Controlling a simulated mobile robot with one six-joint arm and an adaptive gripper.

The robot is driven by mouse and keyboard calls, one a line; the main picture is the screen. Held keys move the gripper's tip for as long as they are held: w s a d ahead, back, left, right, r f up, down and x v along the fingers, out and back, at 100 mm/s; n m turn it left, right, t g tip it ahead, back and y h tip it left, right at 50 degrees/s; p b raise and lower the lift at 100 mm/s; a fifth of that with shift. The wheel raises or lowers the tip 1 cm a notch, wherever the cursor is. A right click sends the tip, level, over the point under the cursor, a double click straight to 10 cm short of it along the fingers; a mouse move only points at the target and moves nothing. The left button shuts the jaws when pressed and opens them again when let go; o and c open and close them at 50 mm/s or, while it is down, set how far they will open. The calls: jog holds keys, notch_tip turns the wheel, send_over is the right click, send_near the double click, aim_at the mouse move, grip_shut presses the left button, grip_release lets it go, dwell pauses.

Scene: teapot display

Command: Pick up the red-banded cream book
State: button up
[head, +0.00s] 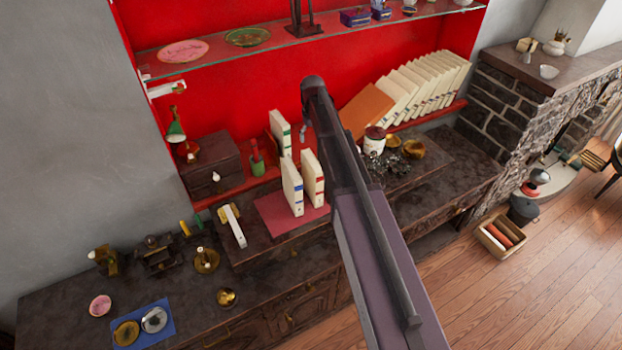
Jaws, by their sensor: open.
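The red-banded cream book (313,172) stands upright on a red mat (272,215) on the dark cabinet. A blue-banded cream book (290,180) stands just to its left, and a green-banded cream book (278,128) stands behind them. My arm rises from the bottom right and passes close to the right of the red-banded book in the picture. A small grey part of my gripper (303,131) shows beside the arm's upper end, above the red-banded book in the picture. The rest of my gripper is hidden behind the arm. I see nothing held.
A row of leaning cream books (430,88) and an orange book (366,108) stand at the back right. A glass shelf (320,40) crosses above. A jar (374,142), a small drawer box (210,165) and a white-and-yellow object (232,224) stand around the mat.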

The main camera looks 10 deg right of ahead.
aim_at(312, 160)
jog(key=shift+f, duration=0.1)
notch_tip(312, 160, down, 8)
jog(key=b, duration=0.8)
jog(key=shift+f+b, duration=0.2)
jog(key=shift+b, duration=0.1)
dwell(0.3)
jog(key=shift+f+b, duration=2.6)
grip_shut()
